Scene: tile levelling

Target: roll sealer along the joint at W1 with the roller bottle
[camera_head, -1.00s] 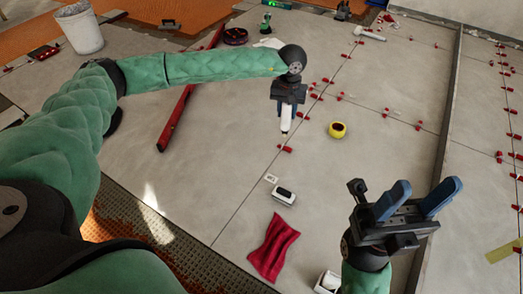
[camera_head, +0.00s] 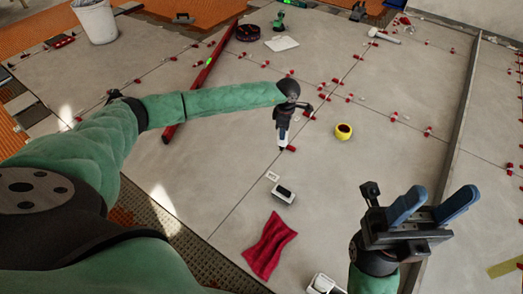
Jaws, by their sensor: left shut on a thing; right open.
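My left gripper (camera_head: 285,112) is shut on the white roller bottle (camera_head: 283,133). The bottle hangs roughly upright, tip down, over the tile joint, close to a red clip (camera_head: 291,148). I cannot tell whether its tip touches the floor. The joint (camera_head: 238,205) runs as a thin dark line from the lower left up past the bottle to the upper right. A small white label (camera_head: 272,176) lies beside the joint below the bottle; its writing is too small to read. My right gripper (camera_head: 434,203) is open and empty at the lower right, above the tiles.
A white-and-black box (camera_head: 284,192) and a red cloth (camera_head: 269,246) lie below the bottle. A yellow tape roll (camera_head: 343,131) lies to its right. A long red level (camera_head: 200,90) lies to the left. Several red clips line the joints. A raised metal strip (camera_head: 457,130) runs at right.

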